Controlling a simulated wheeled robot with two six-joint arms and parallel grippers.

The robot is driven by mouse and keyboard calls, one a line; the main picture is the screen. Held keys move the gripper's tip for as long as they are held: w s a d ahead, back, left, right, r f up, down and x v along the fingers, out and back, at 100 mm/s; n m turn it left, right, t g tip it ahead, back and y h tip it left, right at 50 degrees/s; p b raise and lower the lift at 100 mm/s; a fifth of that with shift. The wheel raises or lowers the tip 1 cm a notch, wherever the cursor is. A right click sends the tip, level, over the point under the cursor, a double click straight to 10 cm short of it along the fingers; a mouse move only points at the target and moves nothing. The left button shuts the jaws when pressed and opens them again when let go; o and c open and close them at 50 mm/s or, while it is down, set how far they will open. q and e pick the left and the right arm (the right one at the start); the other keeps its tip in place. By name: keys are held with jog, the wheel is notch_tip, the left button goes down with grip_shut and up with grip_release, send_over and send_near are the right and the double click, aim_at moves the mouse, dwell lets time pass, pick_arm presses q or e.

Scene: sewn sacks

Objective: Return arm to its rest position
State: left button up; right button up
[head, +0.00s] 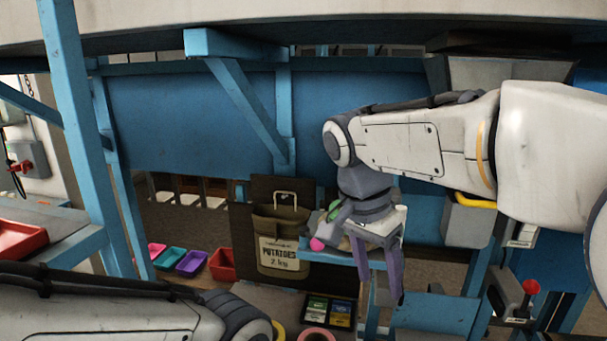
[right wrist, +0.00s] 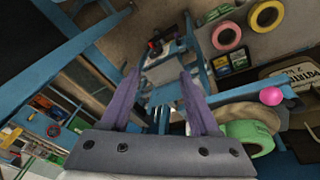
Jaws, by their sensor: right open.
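My right gripper (head: 380,277) hangs from the right arm, its two purple fingers apart and pointing down, with nothing between them. It also shows in the right wrist view (right wrist: 160,100), open and empty. In the head view it is in front of a blue frame, to the right of a sack (head: 279,252) labelled potatoes. My left arm enters at the bottom left of the head view, but its gripper is out of the picture. The sack is partly seen at the right edge of the right wrist view (right wrist: 295,75).
Coloured trays, including a red one (head: 222,265), stand left of the sack. A pink ball (head: 317,244) sits close left of my right gripper. Blue posts and a diagonal brace (head: 245,110) stand ahead. A lever with a red knob (head: 530,287) is at right. Tape rolls (right wrist: 226,37) show too.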

jog(key=s+a+f+n+y+b, duration=0.1)
jog(key=s+a+f+n+y, duration=0.1)
jog(key=s+f+n, duration=0.6)
jog(key=s+a+f+n+y+b, duration=0.1)
jog(key=s+a+f+n, duration=0.4)
jog(key=s+f+n, duration=0.4)
jog(key=shift+s+n+y, duration=0.25)
jog(key=shift+n+y, duration=0.05)
jog(key=shift+y, duration=0.1)
jog(key=shift+d, duration=0.1)
dwell(0.5)
